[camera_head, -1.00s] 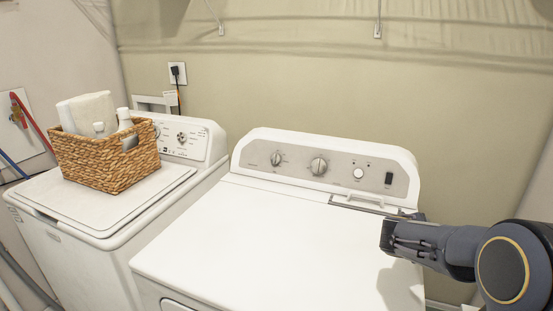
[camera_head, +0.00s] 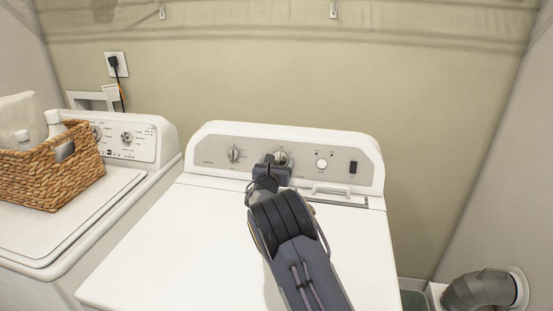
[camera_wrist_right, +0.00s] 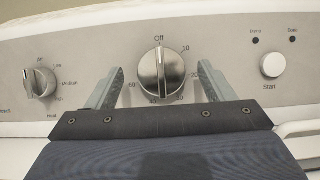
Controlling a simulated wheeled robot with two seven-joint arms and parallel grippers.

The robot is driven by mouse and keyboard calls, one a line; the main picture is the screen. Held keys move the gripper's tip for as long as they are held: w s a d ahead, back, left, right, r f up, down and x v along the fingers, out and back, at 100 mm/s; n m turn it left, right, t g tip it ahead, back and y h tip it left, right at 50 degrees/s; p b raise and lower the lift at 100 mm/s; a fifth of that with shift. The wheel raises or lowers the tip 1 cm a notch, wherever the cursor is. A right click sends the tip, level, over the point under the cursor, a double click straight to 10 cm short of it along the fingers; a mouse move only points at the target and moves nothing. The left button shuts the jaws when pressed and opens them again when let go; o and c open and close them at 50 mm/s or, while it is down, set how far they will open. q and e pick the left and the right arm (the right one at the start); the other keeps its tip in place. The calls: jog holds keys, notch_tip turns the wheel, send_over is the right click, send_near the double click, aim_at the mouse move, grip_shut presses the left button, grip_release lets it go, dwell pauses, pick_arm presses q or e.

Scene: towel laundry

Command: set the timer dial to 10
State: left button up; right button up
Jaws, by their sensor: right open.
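The timer dial (camera_wrist_right: 161,72) is the larger round metal knob on the dryer's control panel (camera_head: 206,148). In the right wrist view its ridge stands upright, with the upper end at "Off"; the "10" mark is up and to the right of it. In the head view the dial (camera_head: 281,157) is partly covered by my right gripper (camera_head: 274,165). My right gripper is open, its two fingers on either side of the dial with a gap at each side, as the right wrist view (camera_wrist_right: 160,88) shows. I cannot tell whether the fingertips touch the panel. My left gripper is out of view.
A smaller knob (camera_wrist_right: 38,83) is left of the dial, and a round Start button (camera_wrist_right: 272,65) is right of it. The dryer top (camera_head: 180,235) is clear apart from my arm. A wicker basket (camera_head: 62,176) with bottles stands on the washer (camera_head: 75,222).

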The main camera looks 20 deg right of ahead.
jog(key=shift+w+d, duration=0.45)
jog(key=shift+w, duration=0.1)
jog(key=c, duration=0.9)
jog(key=shift+c, duration=0.2)
jog(key=shift+m, duration=0.3)
